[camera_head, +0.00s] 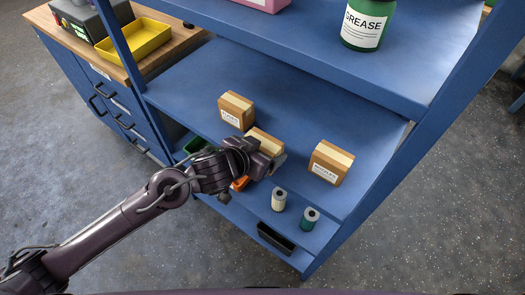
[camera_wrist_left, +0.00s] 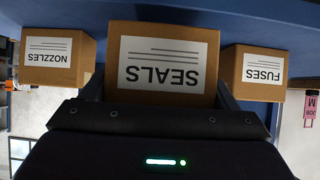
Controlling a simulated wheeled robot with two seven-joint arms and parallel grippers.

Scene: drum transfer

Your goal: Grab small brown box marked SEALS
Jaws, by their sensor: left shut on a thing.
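The small brown SEALS box (camera_head: 265,141) stands on the blue middle shelf, between two similar boxes. In the left wrist view the SEALS box (camera_wrist_left: 163,62) appears upside down, its white label facing my gripper. My left gripper (camera_head: 266,157) is shut on the SEALS box, with one finger at each side of it. The gripper and wrist hide the front of the box in the head view. I cannot tell whether the box touches the shelf. My right gripper is not in view.
The FUSES box (camera_head: 236,110) stands left of it and the NOZZLES box (camera_head: 331,162) right of it. The upper shelf (camera_head: 300,42) holds a green GREASE jar (camera_head: 367,23).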

